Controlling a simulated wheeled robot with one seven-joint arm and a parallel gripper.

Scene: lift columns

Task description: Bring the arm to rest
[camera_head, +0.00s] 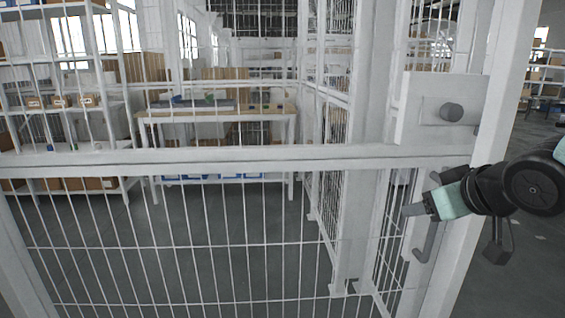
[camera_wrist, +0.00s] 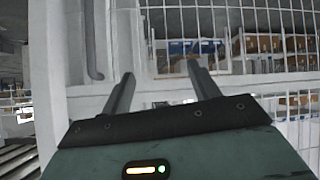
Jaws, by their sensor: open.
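My gripper (camera_head: 415,210) is at the right of the head view, in front of the white gate frame and close to a grey pull handle (camera_head: 428,243). My arm reaches in from the right edge. In the wrist view my gripper (camera_wrist: 158,82) shows two dark fingers spread apart with nothing between them. The handle (camera_wrist: 93,40) also shows in the wrist view, to the left of the fingers. Whether the gripper touches the gate frame cannot be told.
A white wire mesh gate (camera_head: 215,158) fills most of the head view. Behind the mesh stand a worktable (camera_head: 215,115) and shelves with boxes. Open floor shows at the far right.

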